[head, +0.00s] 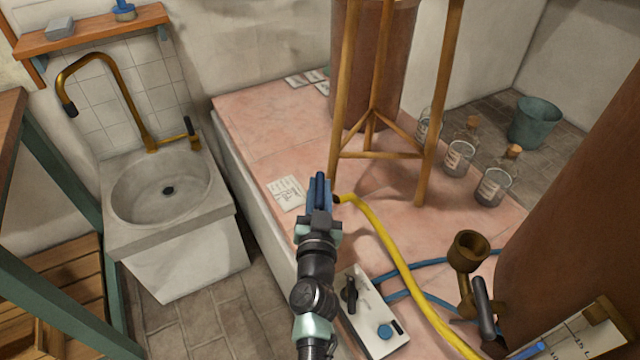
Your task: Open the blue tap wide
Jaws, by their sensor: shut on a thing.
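My gripper (320,186) is over the left part of the pink tiled bench and is shut. Blue shows at its jaws, which I take for the blue tap's handle (323,198). The fingers hide most of it, so I cannot tell how far it is turned. A white box (362,308) stands on the bench beside my arm, with a black lever (350,292) and a blue knob (385,331).
A wooden stand (428,160) rises close behind and right of my gripper. Corked glass bottles (495,183) stand to the right. Blue hose (430,264) crosses under the yellow one. A brass cup (467,250) is at lower right. A stone sink (160,205) is left.

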